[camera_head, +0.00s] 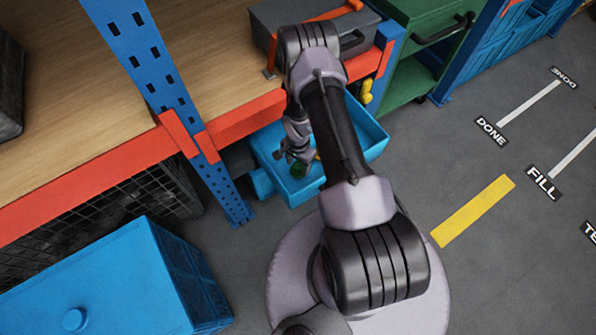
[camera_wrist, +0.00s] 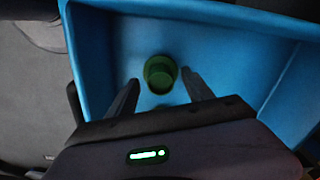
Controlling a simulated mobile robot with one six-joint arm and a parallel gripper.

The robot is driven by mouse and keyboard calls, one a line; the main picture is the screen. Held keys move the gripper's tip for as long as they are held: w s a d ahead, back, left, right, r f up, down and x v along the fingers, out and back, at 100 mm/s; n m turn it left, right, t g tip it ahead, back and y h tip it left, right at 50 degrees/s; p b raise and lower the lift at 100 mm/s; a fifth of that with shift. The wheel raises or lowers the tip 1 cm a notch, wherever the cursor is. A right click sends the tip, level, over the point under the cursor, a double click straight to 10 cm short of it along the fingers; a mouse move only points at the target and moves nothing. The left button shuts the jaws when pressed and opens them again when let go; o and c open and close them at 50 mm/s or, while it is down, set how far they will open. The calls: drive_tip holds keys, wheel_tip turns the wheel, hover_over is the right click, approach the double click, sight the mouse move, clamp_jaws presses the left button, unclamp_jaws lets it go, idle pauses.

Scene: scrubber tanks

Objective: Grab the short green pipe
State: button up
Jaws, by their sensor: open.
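The short green pipe (camera_wrist: 160,74) stands out against the blue floor of an open blue bin (camera_wrist: 222,50) in the wrist view. My gripper (camera_wrist: 160,88) is open, with one finger on each side of the pipe's near end. I cannot tell whether the fingers touch it or how high they are above the bin floor. In the head view the gripper (camera_head: 292,157) reaches down into the blue bin (camera_head: 372,141), and a small green part of the pipe (camera_head: 298,170) shows just below it.
The bin sits under a wooden shelf (camera_head: 95,60) with an orange edge and a blue upright (camera_head: 165,75). A grey toolbox (camera_head: 262,28) is on the shelf above. A lidded blue crate (camera_head: 110,285) stands at lower left. Marked grey floor (camera_head: 500,220) lies clear at right.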

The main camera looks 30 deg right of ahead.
drive_tip(key=shift+f, duration=0.95)
drive_tip(key=shift+r, duration=0.15)
clamp_jaws()
